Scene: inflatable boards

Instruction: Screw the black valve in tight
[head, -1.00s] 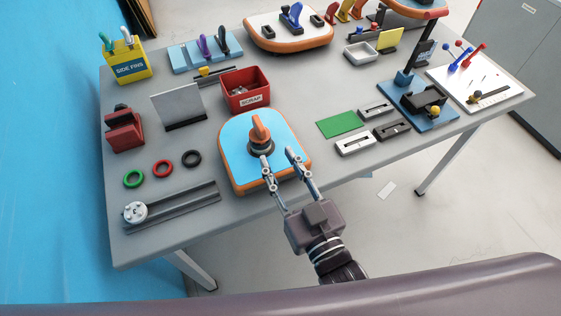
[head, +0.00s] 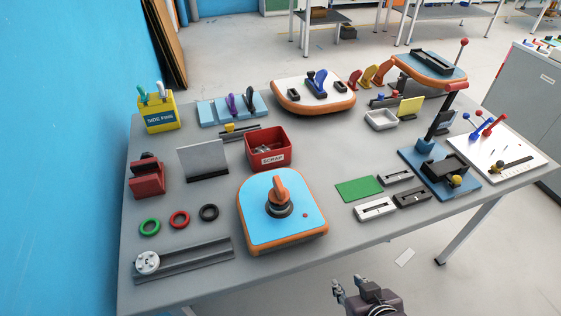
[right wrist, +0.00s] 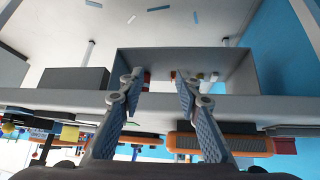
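The black valve (head: 279,211) sits in the blue top of an orange-edged inflatable board (head: 258,232) near the table's front edge. An orange tool with an upright handle (head: 281,190) stands on the valve. How deep the valve's thread sits cannot be seen. My right gripper (head: 352,285) is at the bottom of the head view, in front of the table and apart from the valve, partly cut off. In the right wrist view its two fingers (right wrist: 155,80) are spread with nothing between them. My left gripper is not in view.
Green, red and black rings (head: 209,212) and a grey rail (head: 185,261) lie left of the board. A red scrap bin (head: 267,150) stands behind it. A green pad (head: 359,189) and small trays (head: 375,209) lie to its right. The table's front edge lies between my right gripper and the board.

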